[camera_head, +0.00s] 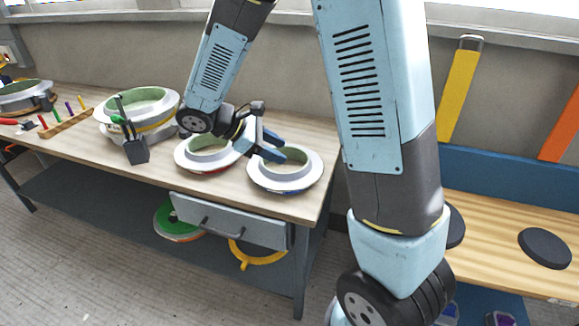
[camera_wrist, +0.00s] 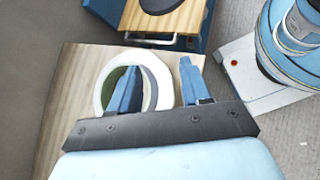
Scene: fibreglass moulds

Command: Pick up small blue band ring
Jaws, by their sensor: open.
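The small blue band ring (camera_head: 306,177) is a pale grey flanged ring with a trace of blue under its rim. It lies flat near the right end of the workbench. In the wrist view the ring (camera_wrist: 104,92) shows a white rim and a greenish inside. My gripper (camera_head: 280,150) is open and empty, just above the ring. In the wrist view, one finger of my gripper (camera_wrist: 157,66) overlaps the ring's opening and the other lies beyond its right side. I cannot tell how far the fingertips are above the rim.
A similar ring with a red band (camera_head: 205,163) sits close on the left. A larger ring with a yellow band (camera_head: 150,112) and a dark tool holder (camera_head: 136,150) stand farther left. A second bench (camera_head: 500,225) with dark discs is at the right.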

